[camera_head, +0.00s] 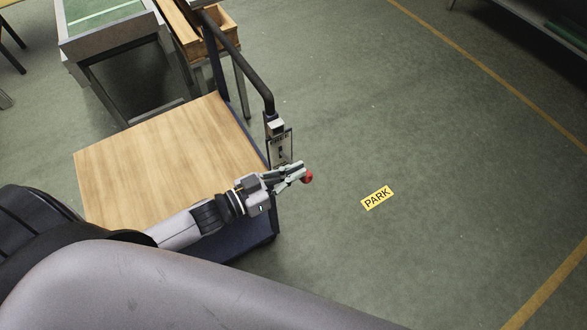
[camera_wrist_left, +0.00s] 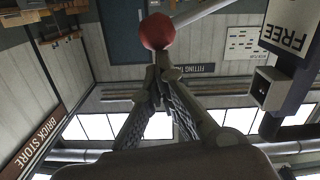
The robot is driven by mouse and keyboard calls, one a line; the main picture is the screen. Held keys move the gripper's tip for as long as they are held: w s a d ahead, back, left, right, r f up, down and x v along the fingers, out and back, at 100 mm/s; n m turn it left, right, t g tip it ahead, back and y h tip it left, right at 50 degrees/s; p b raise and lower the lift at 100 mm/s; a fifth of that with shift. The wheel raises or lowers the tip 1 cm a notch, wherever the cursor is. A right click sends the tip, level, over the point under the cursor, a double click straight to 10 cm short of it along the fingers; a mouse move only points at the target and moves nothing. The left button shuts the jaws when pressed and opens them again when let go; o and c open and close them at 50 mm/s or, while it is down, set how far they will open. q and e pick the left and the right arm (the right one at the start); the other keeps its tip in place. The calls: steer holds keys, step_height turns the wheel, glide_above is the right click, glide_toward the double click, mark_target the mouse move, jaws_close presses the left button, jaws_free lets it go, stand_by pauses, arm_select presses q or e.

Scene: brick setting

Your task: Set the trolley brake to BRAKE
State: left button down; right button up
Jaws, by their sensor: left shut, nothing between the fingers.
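The trolley (camera_head: 150,150) has a wooden deck and a dark tubular handle (camera_head: 250,72). A brake plate (camera_head: 281,148) with a slot is on its right side; its lettering is too small to read there. The brake lever's red knob (camera_head: 308,177) is just beyond my left gripper (camera_head: 302,171). In the left wrist view the red knob (camera_wrist_left: 158,31) sits on a pale rod (camera_wrist_left: 200,11), with FREE (camera_wrist_left: 286,34) upside down on a plate at right. My left fingertips (camera_wrist_left: 160,72) are shut and empty, close below the knob; contact is unclear. My right gripper is out of view.
A yellow PARK sign (camera_head: 377,198) lies on the open green floor right of the trolley. Yellow lines (camera_head: 465,58) mark the floor. A green-topped table (camera_head: 105,22) and a wooden box (camera_head: 217,28) stand behind the trolley.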

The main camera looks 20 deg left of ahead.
arm_select(q)
steer(key=shift+s+d+f, duration=0.1)
steer(key=shift+f, duration=0.15)
step_height(320, 180, down, 12)
steer(key=s+d+m+b, duration=0.1)
steer(key=d+m+b, duration=0.1)
steer(key=m+b, duration=0.5)
steer(key=shift+s+m+y+b, duration=0.3)
steer(key=shift+s+m+b, duration=0.1)
steer(key=shift+b, duration=0.15)
